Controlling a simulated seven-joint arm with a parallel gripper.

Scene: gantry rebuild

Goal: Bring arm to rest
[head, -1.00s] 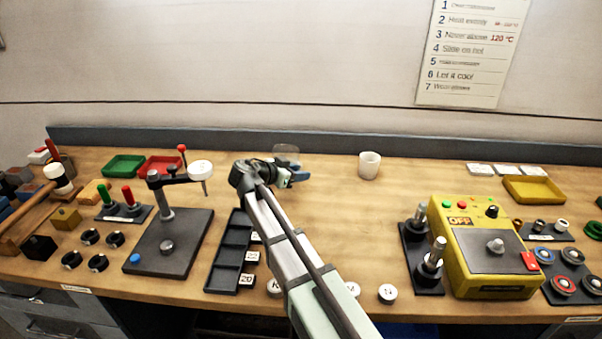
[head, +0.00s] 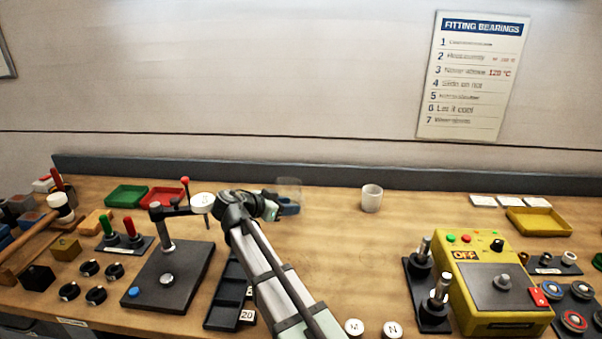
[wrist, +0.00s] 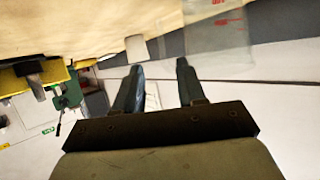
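My gripper (head: 288,208) is held above the middle-left of the bench, at the end of my arm, in front of a clear cup (head: 289,188). In the wrist view my gripper (wrist: 160,82) has its two dark fingers apart with nothing between them. The clear cup shows in the wrist view (wrist: 222,30) beyond the fingers. My arm crosses the bench from the bottom edge and hides part of the black compartment tray (head: 222,303).
A press with a black base (head: 170,275) stands left of my arm. A white cup (head: 371,198) stands to the right. A yellow heater box (head: 490,285) reading OFF and black post stands (head: 430,300) are further right. The bench between the arm and the heater is mostly clear.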

